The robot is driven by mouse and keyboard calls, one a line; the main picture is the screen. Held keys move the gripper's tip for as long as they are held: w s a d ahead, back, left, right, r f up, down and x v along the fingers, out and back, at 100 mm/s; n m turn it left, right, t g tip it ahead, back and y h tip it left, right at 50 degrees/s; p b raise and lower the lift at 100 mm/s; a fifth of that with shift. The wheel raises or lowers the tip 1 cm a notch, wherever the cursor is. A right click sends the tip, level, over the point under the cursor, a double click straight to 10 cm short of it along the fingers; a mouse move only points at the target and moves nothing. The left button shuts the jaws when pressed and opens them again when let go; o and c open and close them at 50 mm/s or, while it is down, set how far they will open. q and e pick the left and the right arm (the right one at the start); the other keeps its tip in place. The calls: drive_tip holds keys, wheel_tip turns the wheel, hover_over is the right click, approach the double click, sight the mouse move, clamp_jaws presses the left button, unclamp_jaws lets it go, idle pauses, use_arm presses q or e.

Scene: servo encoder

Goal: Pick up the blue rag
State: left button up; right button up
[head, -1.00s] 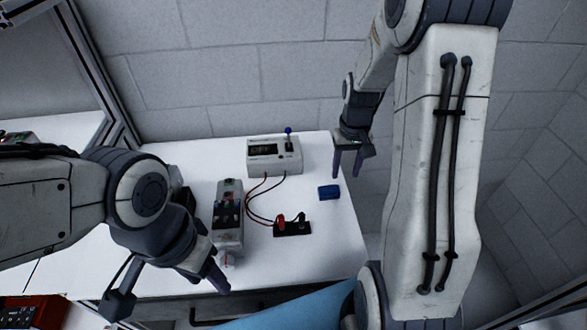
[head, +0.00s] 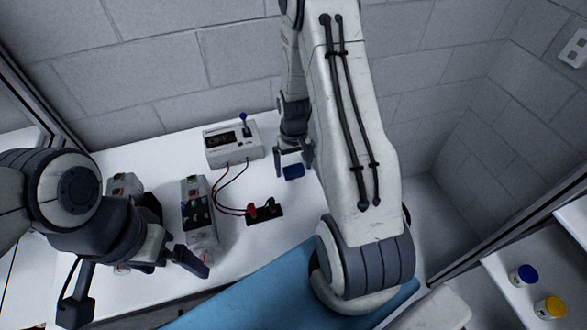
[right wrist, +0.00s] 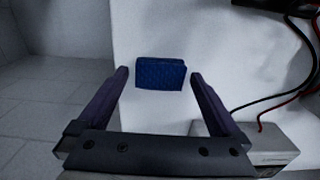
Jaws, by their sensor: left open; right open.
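The blue rag (head: 294,172) is a small dark blue folded block on the white table, near its right edge. It also shows in the right wrist view (right wrist: 161,74), just beyond the gap between the fingertips and roughly centred. My right gripper (head: 293,160) is open and empty, close above the rag in the head view; the right wrist view shows its two fingers (right wrist: 160,80) spread wider than the rag. I cannot tell the exact height between them. My left gripper (head: 190,270) is at the front left of the table, away from the rag, and is open.
A white meter box (head: 234,143) with a blue-tipped lever stands at the back. Red and black leads run from it to a black terminal block (head: 265,214). A grey device (head: 198,210) stands left of that. A shelf with jars (head: 523,275) is at the right.

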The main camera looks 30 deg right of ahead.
sight(294, 168)
drive_tip(key=shift+f, duration=0.4)
drive_tip(key=c, duration=1.4)
drive_tip(key=shift+o, duration=0.2)
drive_tip(key=shift+r, duration=0.15)
drive_tip(key=shift+w+r+b, duration=0.1)
drive_tip(key=shift+r+b, duration=0.2)
drive_tip(key=shift+r, duration=0.25)
wheel_tip(294, 168, up, 2)
drive_tip(key=shift+r+b, duration=0.25)
drive_tip(key=shift+b, duration=0.2)
drive_tip(key=s+d+r+b, duration=0.2)
drive_tip(key=s+d+r, duration=0.5)
drive_tip(key=s, duration=0.2)
drive_tip(key=shift+s+d, duration=0.15)
drive_tip(key=shift+r, duration=0.1)
